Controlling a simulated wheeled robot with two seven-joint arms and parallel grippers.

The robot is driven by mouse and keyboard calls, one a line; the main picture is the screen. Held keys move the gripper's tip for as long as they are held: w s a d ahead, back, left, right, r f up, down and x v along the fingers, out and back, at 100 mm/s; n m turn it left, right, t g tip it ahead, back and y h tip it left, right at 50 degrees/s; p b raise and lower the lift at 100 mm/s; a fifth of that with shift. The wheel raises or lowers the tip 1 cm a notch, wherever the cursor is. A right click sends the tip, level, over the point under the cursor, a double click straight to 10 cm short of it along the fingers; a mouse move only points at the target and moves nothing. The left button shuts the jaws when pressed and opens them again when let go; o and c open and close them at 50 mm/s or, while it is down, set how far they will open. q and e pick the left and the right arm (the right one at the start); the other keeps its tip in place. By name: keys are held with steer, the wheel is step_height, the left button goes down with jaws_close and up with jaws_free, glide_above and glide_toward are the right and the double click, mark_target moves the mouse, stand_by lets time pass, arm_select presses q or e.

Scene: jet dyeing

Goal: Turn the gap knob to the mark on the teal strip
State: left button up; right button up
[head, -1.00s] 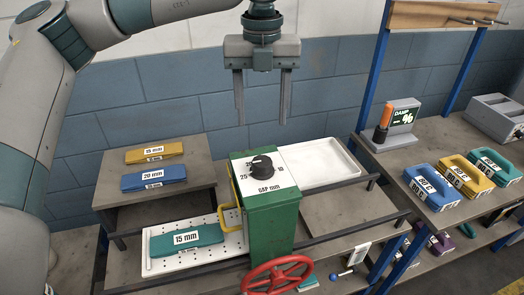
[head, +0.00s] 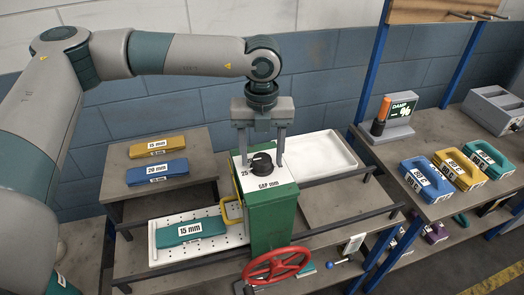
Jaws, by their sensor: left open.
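The black gap knob (head: 262,164) sits on the white top plate of a green box (head: 272,219), above the printed words "GAP mm". The number 25 shows at its left; the other numbers are covered by my gripper. My left gripper (head: 262,162) points straight down over the knob. Its two fingers are open, one on each side of the knob, and I cannot tell whether they touch it. The teal strip (head: 188,230), labelled 15 mm, lies on a white perforated tray (head: 156,257) left of the box. My right gripper is out of view.
A yellow 15 mm strip (head: 157,146) and a blue 20 mm strip (head: 156,170) lie on a raised shelf at left. A red handwheel (head: 276,267) is at the box's front. A white tray (head: 335,158) lies behind right. Coloured blocks and a damp gauge (head: 394,118) stand on the right bench.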

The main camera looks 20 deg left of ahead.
arm_select(q)
steer(key=shift+c, duration=0.6)
steer(key=c, duration=0.9)
